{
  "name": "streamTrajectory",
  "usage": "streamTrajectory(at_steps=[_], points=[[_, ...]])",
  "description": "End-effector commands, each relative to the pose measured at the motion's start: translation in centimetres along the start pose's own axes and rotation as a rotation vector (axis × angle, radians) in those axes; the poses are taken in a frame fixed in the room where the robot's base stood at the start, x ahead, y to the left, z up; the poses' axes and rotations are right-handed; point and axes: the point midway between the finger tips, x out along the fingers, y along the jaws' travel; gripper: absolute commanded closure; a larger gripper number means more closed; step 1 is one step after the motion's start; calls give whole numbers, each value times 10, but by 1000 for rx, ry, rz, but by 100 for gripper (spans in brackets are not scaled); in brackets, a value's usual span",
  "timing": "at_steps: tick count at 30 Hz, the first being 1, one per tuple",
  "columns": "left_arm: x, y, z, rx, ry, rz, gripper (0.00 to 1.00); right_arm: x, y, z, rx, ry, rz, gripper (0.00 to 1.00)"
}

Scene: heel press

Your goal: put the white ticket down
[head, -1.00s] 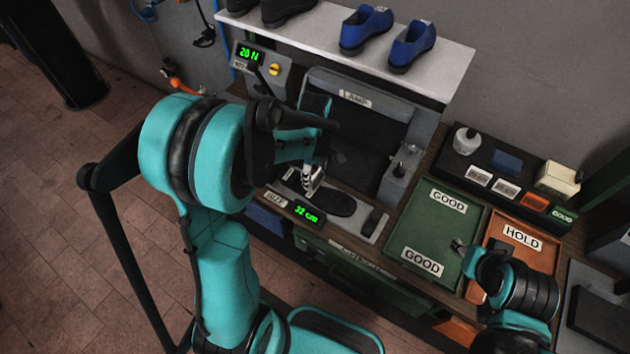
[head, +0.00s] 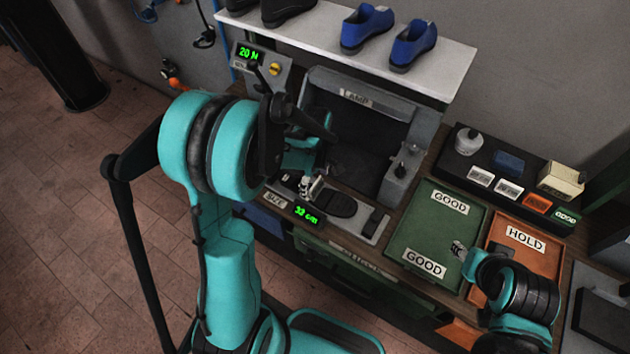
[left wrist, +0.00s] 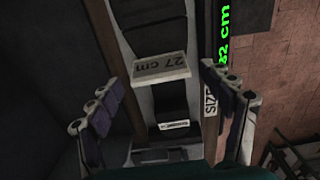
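Two white tickets, one (head: 480,176) left of the other (head: 509,188), sit in the black holder (head: 467,186) at the right of the bench. I see no white ticket clearly held by either gripper. My left gripper (head: 312,187) is over the size gauge by the dark sole-shaped pad (head: 342,204). In the left wrist view its fingers (left wrist: 165,105) are spread wide. A pale block marked "27 cm" (left wrist: 160,67) shows between them, apart from both. My right gripper (head: 460,249) is over the green GOOD tray (head: 420,222); its fingers are too small to read.
An orange HOLD tray (head: 521,262) lies right of the green tray. Behind the gauge stands the dark lamp box (head: 365,142). A white shelf (head: 330,35) with shoes overhangs the back. A force display (head: 249,54) with a lever stands left. A cream box (head: 561,180) sits on the holder.

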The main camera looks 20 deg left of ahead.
Motion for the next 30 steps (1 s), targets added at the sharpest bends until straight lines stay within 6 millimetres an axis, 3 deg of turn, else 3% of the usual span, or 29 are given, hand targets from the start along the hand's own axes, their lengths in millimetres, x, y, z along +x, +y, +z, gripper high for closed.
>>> streamTrajectory(at_steps=[8,21,30], points=[[-15,0,0,0,0,0,20,-6,0,-4,0,0,0,60],[-106,0,0,0,0,0,20,-24,0,-17,0,0,0,60],[-135,-9,6,96,11,40,20,-26,0,-19,0,0,0,60]])
